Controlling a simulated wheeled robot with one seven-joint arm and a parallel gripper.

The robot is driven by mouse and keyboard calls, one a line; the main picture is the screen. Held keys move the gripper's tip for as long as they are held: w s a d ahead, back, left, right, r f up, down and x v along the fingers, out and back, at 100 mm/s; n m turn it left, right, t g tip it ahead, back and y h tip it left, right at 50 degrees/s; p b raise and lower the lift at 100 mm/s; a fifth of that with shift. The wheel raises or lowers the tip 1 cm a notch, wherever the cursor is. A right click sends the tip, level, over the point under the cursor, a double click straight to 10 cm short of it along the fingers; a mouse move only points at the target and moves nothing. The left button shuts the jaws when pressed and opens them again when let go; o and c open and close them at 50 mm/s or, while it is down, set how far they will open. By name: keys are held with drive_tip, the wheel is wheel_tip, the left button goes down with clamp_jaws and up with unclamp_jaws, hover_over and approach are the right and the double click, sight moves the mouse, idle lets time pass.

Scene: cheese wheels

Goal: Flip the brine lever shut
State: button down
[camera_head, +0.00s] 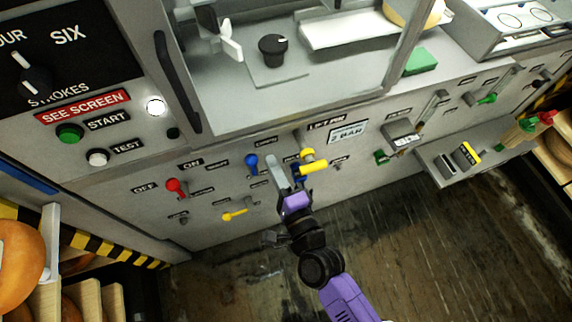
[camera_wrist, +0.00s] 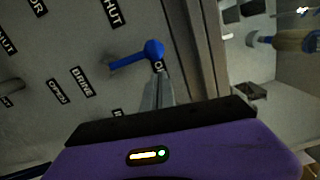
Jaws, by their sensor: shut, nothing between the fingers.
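A blue lever (camera_head: 252,162) is on the grey panel, its round end up and its arm pointing down in the head view. In the wrist view the blue lever (camera_wrist: 154,50) points left, near a BRINE label (camera_wrist: 82,80). A SHUT label (camera_wrist: 113,12) lies to one side of it; a label on the other side is partly covered by the fingers. My gripper (camera_head: 274,162) is shut and empty, just right of the lever in the head view. Its fingertips (camera_wrist: 158,75) are close to the lever's round end; I cannot tell whether they touch.
A red lever (camera_head: 175,187) and a yellow lever (camera_head: 235,215) are to the left. A shelf (camera_head: 470,165) juts out farther right. The floor (camera_head: 400,250) in front is clear.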

drive_tip(key=shift+a, duration=0.6)
drive_tip(key=shift+s, duration=0.1)
drive_tip(key=shift+a+r+p, duration=0.1)
drive_tip(key=shift+r+p, duration=0.05)
drive_tip(key=shift+p, duration=0.3)
